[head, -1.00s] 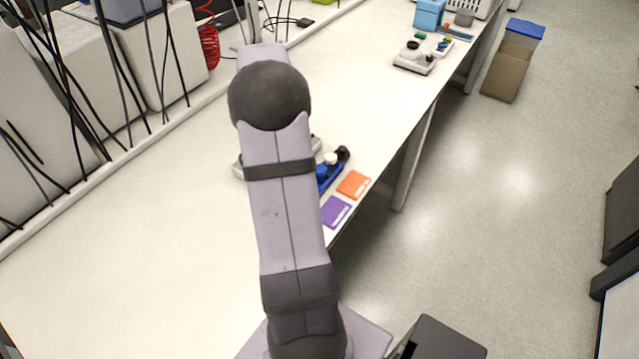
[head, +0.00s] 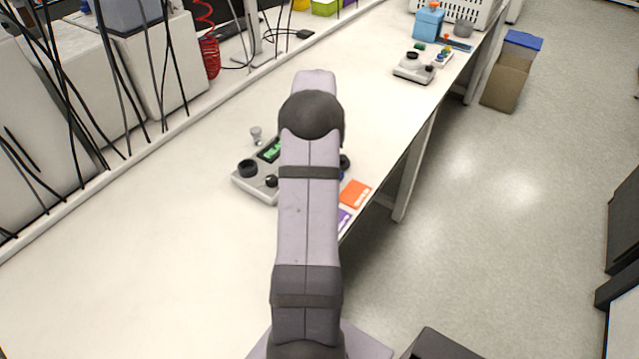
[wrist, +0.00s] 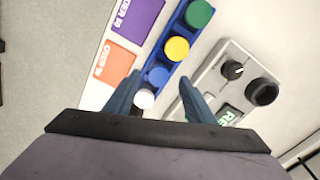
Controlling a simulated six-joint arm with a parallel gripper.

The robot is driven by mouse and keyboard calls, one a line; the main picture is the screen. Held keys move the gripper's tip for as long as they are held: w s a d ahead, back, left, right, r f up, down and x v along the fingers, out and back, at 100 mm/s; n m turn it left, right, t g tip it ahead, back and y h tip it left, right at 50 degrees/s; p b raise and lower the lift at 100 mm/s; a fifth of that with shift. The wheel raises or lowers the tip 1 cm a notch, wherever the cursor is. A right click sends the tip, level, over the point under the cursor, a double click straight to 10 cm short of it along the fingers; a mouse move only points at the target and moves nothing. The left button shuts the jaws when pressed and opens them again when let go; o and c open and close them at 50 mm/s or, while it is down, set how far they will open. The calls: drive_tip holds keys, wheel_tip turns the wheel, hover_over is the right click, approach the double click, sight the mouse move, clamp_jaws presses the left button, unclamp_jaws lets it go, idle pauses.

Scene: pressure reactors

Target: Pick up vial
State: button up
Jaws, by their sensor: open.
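A blue rack (wrist: 188,25) holds a row of capped vials in the wrist view: a green-capped vial (wrist: 198,13), a yellow-capped vial (wrist: 176,48), a blue-capped vial (wrist: 158,75) and a white-capped vial (wrist: 144,98). My gripper (wrist: 157,90) is open. Its fingers are on either side of the row, around the blue- and white-capped vials, with nothing visibly held. In the head view my arm hides most of the rack; a dark cap (head: 344,162) shows beside it. The gripper is hidden there.
A grey device (wrist: 240,85) with knobs and a green display stands beside the rack; it also shows in the head view (head: 256,180). An orange card (head: 355,193) and a purple card (head: 344,216) lie near the table edge. The table's left front is clear.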

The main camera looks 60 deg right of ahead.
drive_tip(key=shift+d+f+p, duration=0.15)
drive_tip(key=shift+f+p, duration=0.55)
drive_tip(key=shift+f, duration=0.6)
drive_tip(key=shift+d+f+p, duration=0.1)
drive_tip(key=shift+f+p, duration=0.55)
drive_tip(key=shift+f, duration=0.6)
drive_tip(key=c, duration=1.2)
